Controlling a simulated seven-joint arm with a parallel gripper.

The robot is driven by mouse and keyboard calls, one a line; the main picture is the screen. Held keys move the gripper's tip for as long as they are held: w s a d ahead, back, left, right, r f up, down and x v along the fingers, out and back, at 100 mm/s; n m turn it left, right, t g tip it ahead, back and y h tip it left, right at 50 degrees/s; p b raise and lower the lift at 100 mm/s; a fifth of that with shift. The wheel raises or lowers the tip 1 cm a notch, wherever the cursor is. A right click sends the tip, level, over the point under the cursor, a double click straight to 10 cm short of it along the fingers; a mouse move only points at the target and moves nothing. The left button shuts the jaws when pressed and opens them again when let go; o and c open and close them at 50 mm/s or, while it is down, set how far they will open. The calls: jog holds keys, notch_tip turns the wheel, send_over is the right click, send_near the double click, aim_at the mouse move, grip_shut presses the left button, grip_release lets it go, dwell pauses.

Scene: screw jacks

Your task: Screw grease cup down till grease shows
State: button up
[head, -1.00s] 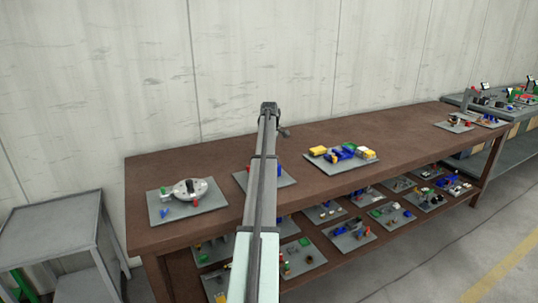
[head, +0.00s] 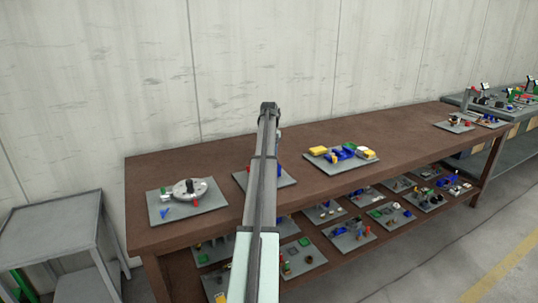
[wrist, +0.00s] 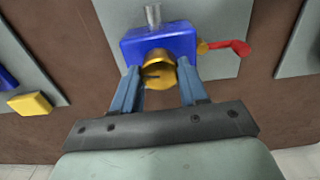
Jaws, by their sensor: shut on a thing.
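A brass grease cup (wrist: 157,72) is on the near side of a blue block (wrist: 160,43) in the wrist view. My gripper (wrist: 158,84) has one blue-grey finger on each side of the cup and is shut on it. A dark mark shows on the cup's near face. I cannot make out any grease. A clear upright tube (wrist: 153,14) stands at the block's far side, and a red lever (wrist: 230,46) on a brass fitting sticks out to the right. In the head view my arm hides most of this board (head: 287,180) and the cup.
The board lies on a long brown bench (head: 225,150). A board with a round grey device (head: 205,189) is to its left, and one with yellow and blue parts (head: 343,153) is to its right. A lower shelf holds several more boards. A grey side table (head: 45,225) stands at left.

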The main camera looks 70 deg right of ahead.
jog(key=m, duration=0.6)
jog(key=shift+r, duration=0.1)
jog(key=shift+m, duration=0.4)
jog(key=shift+d, duration=0.1)
jog(key=o, duration=1.1)
jog(key=shift+c, duration=0.2)
notch_tip(320, 180, up, 14)
dwell(0.5)
